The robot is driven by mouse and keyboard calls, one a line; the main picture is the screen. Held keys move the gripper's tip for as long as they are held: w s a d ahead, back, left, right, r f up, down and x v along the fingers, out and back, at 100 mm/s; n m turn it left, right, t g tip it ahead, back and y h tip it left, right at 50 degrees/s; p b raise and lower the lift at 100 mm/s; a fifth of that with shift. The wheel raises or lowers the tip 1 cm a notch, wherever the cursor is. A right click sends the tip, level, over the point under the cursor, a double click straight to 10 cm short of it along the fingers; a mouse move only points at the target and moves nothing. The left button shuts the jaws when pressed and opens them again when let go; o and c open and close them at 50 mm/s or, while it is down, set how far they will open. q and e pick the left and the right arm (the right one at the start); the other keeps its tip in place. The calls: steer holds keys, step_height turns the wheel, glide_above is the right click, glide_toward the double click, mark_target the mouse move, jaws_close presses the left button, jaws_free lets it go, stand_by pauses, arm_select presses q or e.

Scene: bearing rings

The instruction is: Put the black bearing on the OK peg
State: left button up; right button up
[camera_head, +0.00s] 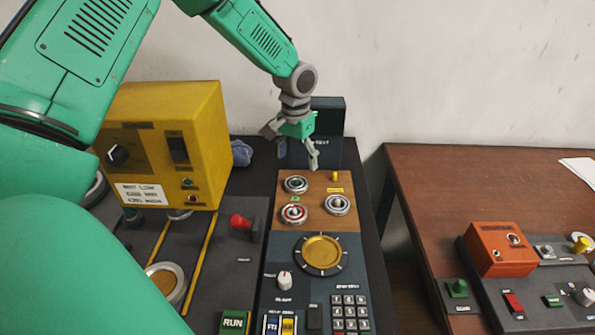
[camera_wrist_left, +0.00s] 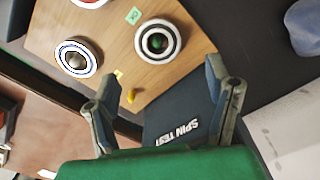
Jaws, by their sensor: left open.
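A bearing with a dark face and silver rim (camera_head: 287,186) sits at the back left of the brown wooden board, around a green-topped centre; it also shows in the left wrist view (camera_wrist_left: 145,47). A red-faced bearing (camera_head: 285,217) lies in front of it. A bearing with a pale, blue-edged ring and dark centre (camera_head: 329,207) sits to the right. A small yellow peg (camera_head: 334,176) stands bare at the back. My left gripper (camera_head: 298,160) is open and empty above the board's back edge. My right gripper is out of view.
A yellow machine box (camera_head: 205,110) stands left of the board. A dark "SPIN TEST" unit (camera_head: 328,122) stands behind it. A gold dial (camera_head: 320,250) and a keypad are in front. A brown table (camera_head: 440,190) with an orange box (camera_head: 498,245) is at the right.

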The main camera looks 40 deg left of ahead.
arm_select(q)
step_height(320, 180, up, 8)
steer(key=shift+f, duration=0.25)
steer(key=shift+s+f, duration=0.1)
stand_by(0.4)
